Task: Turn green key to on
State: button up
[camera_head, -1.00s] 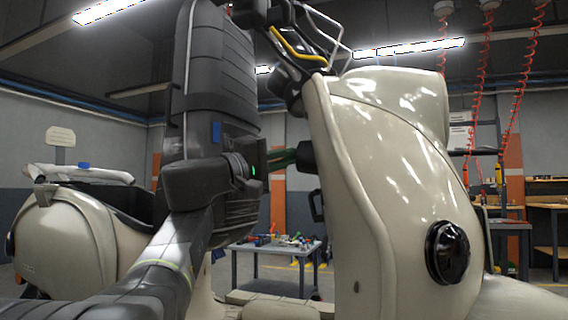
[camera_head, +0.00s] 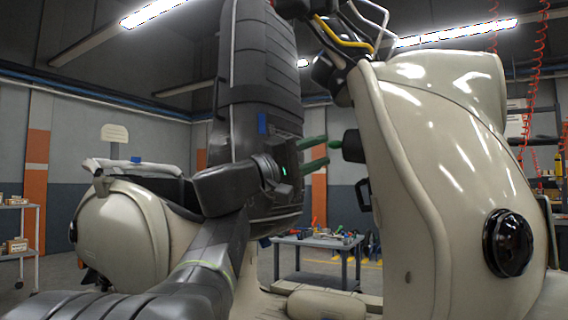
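The green key (camera_head: 335,144) sticks out to the left from a dark lock housing (camera_head: 352,146) on the inner side of the cream scooter's front shield (camera_head: 400,160). The key is small here, and I cannot tell which way it is turned. My gripper (camera_head: 327,150) has two green fingers that are spread apart, with nothing between them. The fingertips point right at the key and end just short of it, one at about its height and one lower. My dark arm stands in front of the scooter's seat side.
The scooter's rear body and seat (camera_head: 128,222) are at the left. A bag hook (camera_head: 364,194) sits below the lock. Cables (camera_head: 345,30) hang by the handlebar above. A grey work table (camera_head: 315,242) with tools stands behind.

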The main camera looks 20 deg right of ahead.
jog(key=p+v, duration=0.1)
jog(key=v, duration=0.9)
jog(key=shift+a, duration=0.15)
jog(key=b+v, duration=0.1)
jog(key=v, duration=0.5)
jog(key=shift+f, duration=0.1)
dwell(0.3)
jog(key=x, duration=1.2)
jog(key=shift+d, duration=0.25)
jog(key=shift+a, duration=0.1)
